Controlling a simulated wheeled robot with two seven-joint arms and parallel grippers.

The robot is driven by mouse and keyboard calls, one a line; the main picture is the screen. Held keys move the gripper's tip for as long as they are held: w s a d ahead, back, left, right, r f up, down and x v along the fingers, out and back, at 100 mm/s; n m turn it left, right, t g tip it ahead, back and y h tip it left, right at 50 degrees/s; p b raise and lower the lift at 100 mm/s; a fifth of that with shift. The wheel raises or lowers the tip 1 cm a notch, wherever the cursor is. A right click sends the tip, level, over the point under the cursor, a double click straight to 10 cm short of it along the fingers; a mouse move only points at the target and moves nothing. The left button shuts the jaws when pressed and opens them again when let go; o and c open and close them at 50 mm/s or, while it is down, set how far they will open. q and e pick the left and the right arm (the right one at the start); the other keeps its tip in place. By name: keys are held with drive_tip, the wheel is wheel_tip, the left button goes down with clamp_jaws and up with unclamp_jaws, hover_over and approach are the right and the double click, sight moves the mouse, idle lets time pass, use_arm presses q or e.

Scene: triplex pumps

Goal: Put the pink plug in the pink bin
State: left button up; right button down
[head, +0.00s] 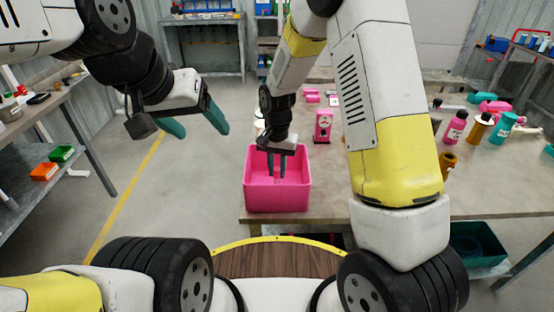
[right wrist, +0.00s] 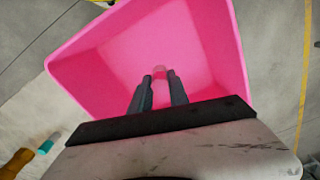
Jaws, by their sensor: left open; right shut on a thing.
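The pink bin (head: 277,200) stands at the near left corner of the table in the head view. It fills much of the right wrist view (right wrist: 100,72), where its inside looks empty around the fingers. My right gripper (head: 277,178) points down into the bin's opening. In the right wrist view its dark fingers (right wrist: 159,85) are shut on a small pink plug (right wrist: 160,72) at their tips, which blends with the pink bin behind it. My left gripper (head: 197,130) is open and empty in the air, left of the bin, over the floor.
A pink pump-like unit (head: 323,126) stands behind the bin on the table (head: 400,175). Pink, brown and teal bottles (head: 455,128) stand at the right of the table. My right arm hides part of the table.

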drive_tip(key=shift+f, duration=1.25)
drive_tip(key=shift+f, duration=0.15)
drive_tip(key=c, duration=1.3)
unclamp_jaws()
drive_tip(key=shift+o, duration=0.2)
